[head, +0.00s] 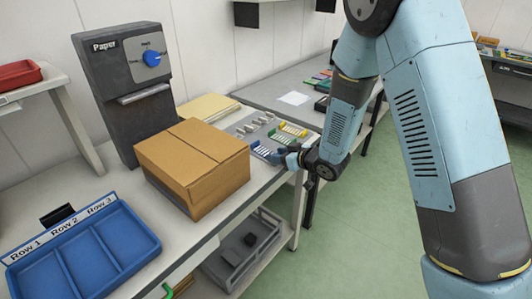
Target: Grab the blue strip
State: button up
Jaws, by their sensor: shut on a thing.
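A blue strip (262,150) with pale markings lies at the right end of the white table, on a grey tray or plate. My gripper (282,157) is at the strip's right end, low over the table's right edge. It is shut on the blue strip, though the fingers are small and dark here. The wrist hides part of the strip's right end. A green and yellow strip (291,130) lies just behind the blue one.
A cardboard box (190,160) stands left of the strips. Behind it is a grey paper dispenser (120,90) with a blue knob. A blue three-row tray (85,250) sits front left. A second table (290,82) with a white sheet stands behind.

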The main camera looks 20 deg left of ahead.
jog(key=shift+r, duration=0.1)
jog(key=shift+r, duration=0.55)
jog(key=s+d+r, duration=0.2)
jog(key=d+r, duration=0.4)
jog(key=s+d+r, duration=0.3)
jog(key=d+r, duration=0.2)
jog(key=d, duration=0.1)
jog(key=shift+s+d+r, duration=0.25)
jog(key=shift+d+r, duration=0.1)
jog(key=shift+d, duration=0.05)
